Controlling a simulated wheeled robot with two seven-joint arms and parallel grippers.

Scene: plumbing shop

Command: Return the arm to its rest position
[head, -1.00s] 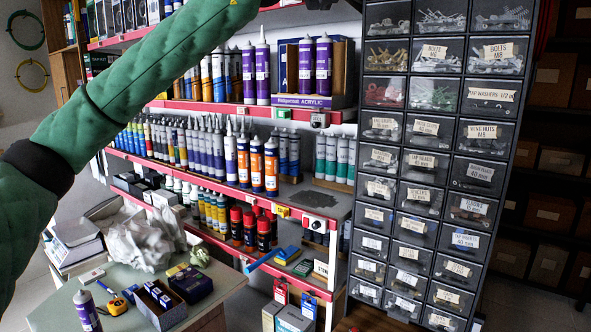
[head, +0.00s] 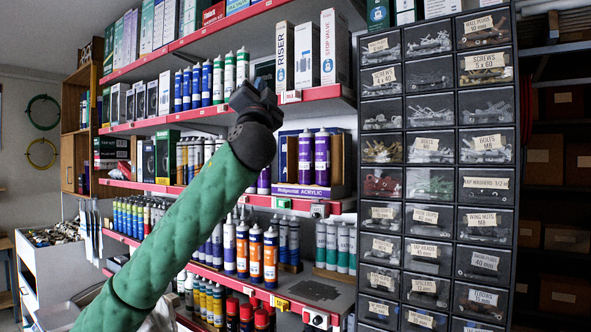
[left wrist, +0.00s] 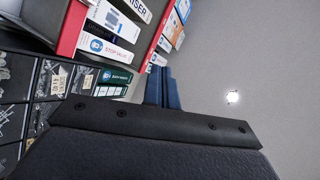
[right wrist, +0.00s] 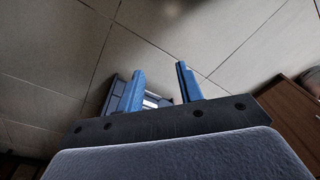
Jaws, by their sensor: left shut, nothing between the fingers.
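My left arm, in a green quilted sleeve (head: 180,235), reaches up from the lower left of the head view. My right gripper (right wrist: 159,70) shows only in the right wrist view. Its two blue fingers stand apart, with no object held between them, over a grey tiled floor (right wrist: 60,60).
Red-edged shelves (head: 318,93) hold tubes and boxes, including a stop valve box (head: 334,48), behind my left gripper. A black drawer cabinet (head: 433,180) of labelled screws and fittings stands to the right. A white cabinet (head: 62,270) is at the left. Plain ceiling shows in the left wrist view.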

